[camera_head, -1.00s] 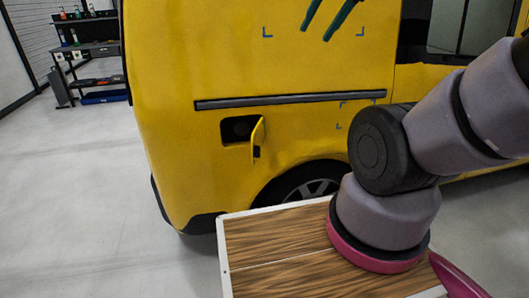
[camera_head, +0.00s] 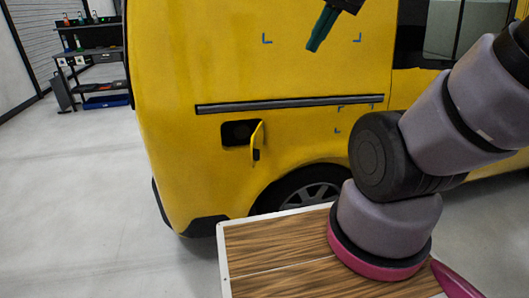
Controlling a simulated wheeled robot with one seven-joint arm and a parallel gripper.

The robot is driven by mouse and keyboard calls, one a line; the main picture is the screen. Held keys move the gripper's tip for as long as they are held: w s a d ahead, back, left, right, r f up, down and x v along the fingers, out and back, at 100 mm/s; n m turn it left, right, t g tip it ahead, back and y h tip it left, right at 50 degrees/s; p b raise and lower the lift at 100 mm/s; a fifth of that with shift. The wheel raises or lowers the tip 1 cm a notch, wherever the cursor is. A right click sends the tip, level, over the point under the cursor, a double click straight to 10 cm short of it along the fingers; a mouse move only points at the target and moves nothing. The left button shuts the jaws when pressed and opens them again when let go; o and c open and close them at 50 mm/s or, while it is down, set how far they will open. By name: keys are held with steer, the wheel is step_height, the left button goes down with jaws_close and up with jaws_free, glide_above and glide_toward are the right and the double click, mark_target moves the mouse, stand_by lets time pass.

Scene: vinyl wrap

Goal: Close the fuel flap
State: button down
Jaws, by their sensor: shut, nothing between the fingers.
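The fuel flap (camera_head: 258,140) is a small yellow door on the side of a yellow van (camera_head: 180,150). It stands open, hinged at the right side of a dark fuel recess (camera_head: 237,133), and sticks out toward me. My gripper (camera_head: 313,45) is at the top of the view, above and to the right of the flap and apart from it. Its green fingers point down and to the left and are together, with nothing held. The upper part of the gripper is cut off by the top edge.
A dark trim rail (camera_head: 290,104) runs along the van above the flap. The rear wheel (camera_head: 312,190) is below right. Blue corner marks are on the panel. A shelf with bottles (camera_head: 95,55) stands far left. The floor (camera_head: 80,200) left of the van is clear.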

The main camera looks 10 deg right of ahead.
steer(key=w+d+f+m+g+y, duration=0.1)
steer(key=w+f+m+g+y, duration=0.4)
steer(key=f, duration=0.5)
steer(key=w+d+f+m+g+y, duration=0.1)
steer(key=w+f+m+g+y, duration=0.15)
steer(key=w+f, duration=0.65)
steer(key=w+d+f+m+t+y, duration=0.1)
steer(key=d+f+m+t+y, duration=0.2)
steer(key=f, duration=0.5)
steer(key=w+d+f+m+t+y, duration=0.1)
steer(key=f+m+t, duration=0.25)
steer(key=f, duration=0.45)
steer(key=d+f+m+t+y, duration=0.25)
steer(key=f+m, duration=0.25)
steer(key=f, duration=0.3)
steer(key=x, duration=1.4)
steer(key=shift+w+r+t, duration=0.2)
steer(key=shift+w+t, duration=0.15)
steer(key=shift+w, duration=0.05)
steer(key=shift+a, duration=0.1)
